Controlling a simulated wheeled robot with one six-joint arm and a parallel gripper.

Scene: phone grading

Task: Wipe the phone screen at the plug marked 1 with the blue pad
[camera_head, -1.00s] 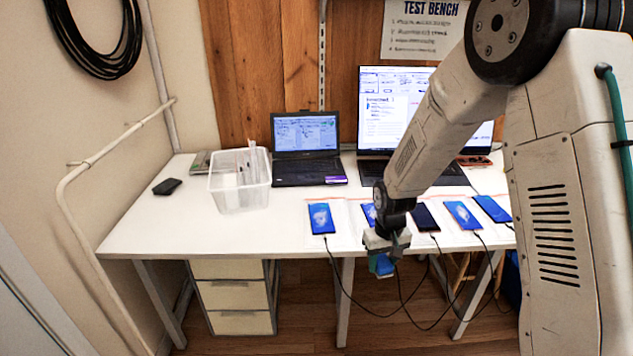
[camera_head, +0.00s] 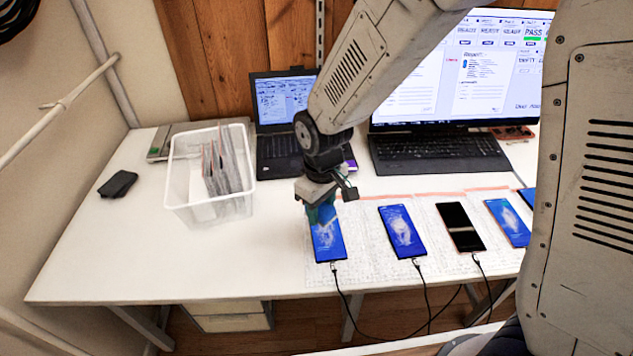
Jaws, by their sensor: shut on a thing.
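Several phones lie in a row on the bench, each with a cable at its near edge. The leftmost phone (camera_head: 329,243) has a lit blue screen with a whitish smear. My gripper (camera_head: 320,203) is over the far end of this phone, shut on the blue pad (camera_head: 313,215). The pad shows only in part, at the phone's upper left; I cannot tell whether it touches the screen. A second blue-lit phone (camera_head: 402,232) and a dark-screened phone (camera_head: 460,228) lie to the right. The plug numbers are not readable.
A clear bin (camera_head: 180,190) with upright items stands at left on the white bench (camera_head: 120,255), with a small black object (camera_head: 118,184) beside it. Two laptops stand behind: a smaller one (camera_head: 275,160) and a larger one (camera_head: 440,150). The front left of the bench is clear.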

